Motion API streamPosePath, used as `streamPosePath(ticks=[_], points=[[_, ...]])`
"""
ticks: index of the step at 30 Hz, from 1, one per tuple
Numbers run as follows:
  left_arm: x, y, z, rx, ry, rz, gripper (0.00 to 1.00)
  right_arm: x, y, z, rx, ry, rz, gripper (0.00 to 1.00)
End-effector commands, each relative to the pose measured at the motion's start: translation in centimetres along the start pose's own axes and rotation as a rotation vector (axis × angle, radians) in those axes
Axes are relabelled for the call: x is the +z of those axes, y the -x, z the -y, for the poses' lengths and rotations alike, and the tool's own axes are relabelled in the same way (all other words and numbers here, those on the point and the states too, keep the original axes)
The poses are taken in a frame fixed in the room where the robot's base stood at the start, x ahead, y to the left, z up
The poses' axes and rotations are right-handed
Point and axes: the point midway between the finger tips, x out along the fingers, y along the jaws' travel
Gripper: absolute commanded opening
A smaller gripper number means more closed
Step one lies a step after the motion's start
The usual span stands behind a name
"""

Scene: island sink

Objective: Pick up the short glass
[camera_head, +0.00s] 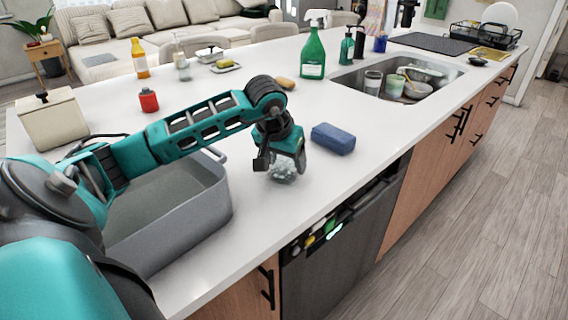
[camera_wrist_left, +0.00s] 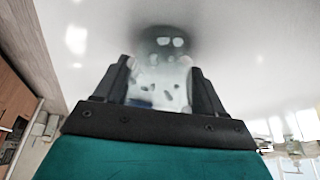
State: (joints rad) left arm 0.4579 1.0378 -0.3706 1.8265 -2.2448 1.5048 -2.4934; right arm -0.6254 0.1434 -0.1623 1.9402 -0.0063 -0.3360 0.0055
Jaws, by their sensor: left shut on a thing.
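The short glass (camera_head: 283,172) is clear with a bumpy, patterned surface. It is at the white island top, left of the blue sponge. My left gripper (camera_head: 279,160) comes down over it from above and is shut on it. In the left wrist view the glass (camera_wrist_left: 162,75) sits between the two dark fingers of my left gripper (camera_wrist_left: 163,88). I cannot tell if the glass still touches the counter. My right gripper is not in view.
A blue sponge (camera_head: 333,138) lies just right of the glass. A grey basin (camera_head: 222,200) stands to the left under my arm. A green spray bottle (camera_head: 312,55) and the sink (camera_head: 350,78) are farther back. The counter's front edge is close to the glass.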

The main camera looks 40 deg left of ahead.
Motion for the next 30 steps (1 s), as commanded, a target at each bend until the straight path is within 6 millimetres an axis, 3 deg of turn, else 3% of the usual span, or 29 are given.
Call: streamPosePath(ticks=[6, 19, 23, 30], points=[[0.0, 0.0, 0.0, 0.000, 0.000, -0.001, 0.34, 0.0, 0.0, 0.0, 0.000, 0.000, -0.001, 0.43], [-0.6, 1.2, 0.0, -0.001, 0.000, -0.005, 0.33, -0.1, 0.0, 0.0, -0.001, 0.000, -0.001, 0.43], [-1.5, 3.2, 0.1, -0.002, 0.000, -0.008, 0.33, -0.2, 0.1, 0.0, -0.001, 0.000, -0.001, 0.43], [-4.1, 9.6, 0.0, 0.001, 0.002, -0.010, 0.33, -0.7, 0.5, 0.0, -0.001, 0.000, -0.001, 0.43]])
